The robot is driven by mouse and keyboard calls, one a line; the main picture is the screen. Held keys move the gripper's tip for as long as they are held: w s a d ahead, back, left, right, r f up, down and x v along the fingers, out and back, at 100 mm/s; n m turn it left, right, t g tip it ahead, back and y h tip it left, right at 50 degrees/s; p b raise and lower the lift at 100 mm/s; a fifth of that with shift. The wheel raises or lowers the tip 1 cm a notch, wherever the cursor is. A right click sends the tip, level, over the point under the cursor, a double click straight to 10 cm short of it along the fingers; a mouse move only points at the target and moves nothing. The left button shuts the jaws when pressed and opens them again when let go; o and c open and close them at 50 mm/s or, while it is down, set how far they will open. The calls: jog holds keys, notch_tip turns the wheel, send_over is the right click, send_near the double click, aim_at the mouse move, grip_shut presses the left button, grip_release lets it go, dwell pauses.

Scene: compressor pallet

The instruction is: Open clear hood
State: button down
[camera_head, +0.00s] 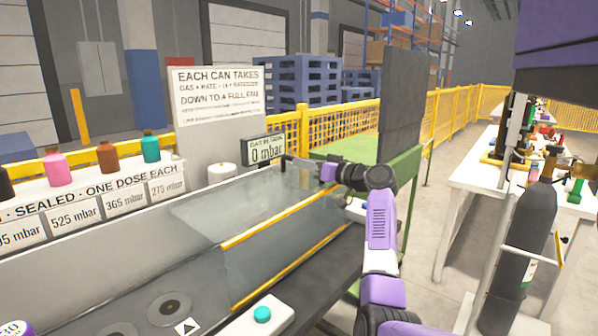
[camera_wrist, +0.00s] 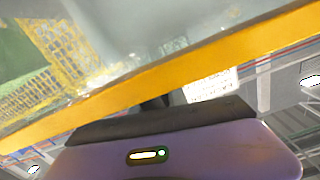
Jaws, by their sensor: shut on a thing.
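The clear hood (camera_head: 265,240) is a see-through cover with yellow edge strips, over the grey bench in the head view. Its yellow edge (camera_wrist: 215,50) crosses the wrist view at a slant, close in front of my gripper. My gripper (camera_head: 310,168) is at the far right end of the hood, reaching in from the right. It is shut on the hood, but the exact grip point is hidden. In the wrist view my purple gripper body fills the bottom, and a dark finger part (camera_wrist: 157,101) meets the yellow edge. How far the hood stands open is hard to tell.
A "0 mbar" display (camera_head: 265,150) and a white sign (camera_head: 218,95) stand behind the hood. Several coloured bottles line a labelled shelf (camera_head: 110,205) at left. A teal button box (camera_head: 262,315) is in front. A dark panel on a green frame (camera_head: 402,175) stands behind my arm.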

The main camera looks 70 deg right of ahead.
jog(key=shift+s+d, duration=0.1)
jog(key=shift+d, duration=0.2)
jog(key=c, duration=1.4)
grip_release()
jog(key=shift+o, duration=0.2)
jog(key=v, duration=0.7)
jog(key=shift+s+a, duration=0.2)
jog(key=shift+s, duration=0.2)
